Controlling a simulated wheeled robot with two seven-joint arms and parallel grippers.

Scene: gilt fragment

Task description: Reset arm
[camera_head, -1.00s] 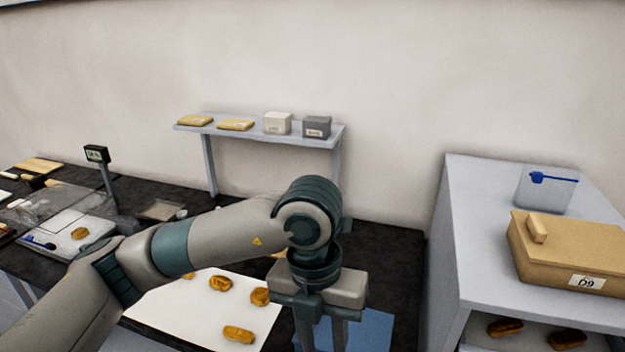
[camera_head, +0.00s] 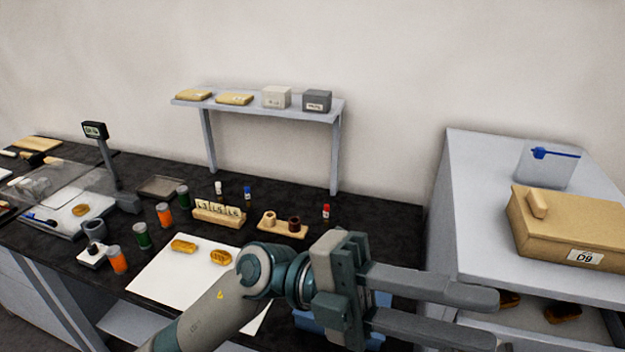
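My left arm comes in from the lower left and reaches across the front of the dark table. My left gripper (camera_head: 505,318) points to the right, in front of the grey cabinet. Its two long fingers are spread apart with nothing between them. My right gripper does not show. Gold-brown fragments (camera_head: 184,246) lie on a white sheet (camera_head: 160,284), which the arm partly covers. A blue tray (camera_head: 308,321) is mostly hidden behind the gripper.
A grey cabinet (camera_head: 470,200) at right carries a tan box (camera_head: 565,232) marked D9 and a clear blue-edged container (camera_head: 546,167). A raised shelf (camera_head: 255,107) holds several boxes. Orange and green jars (camera_head: 164,215) and a wooden holder (camera_head: 219,214) stand on the dark table.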

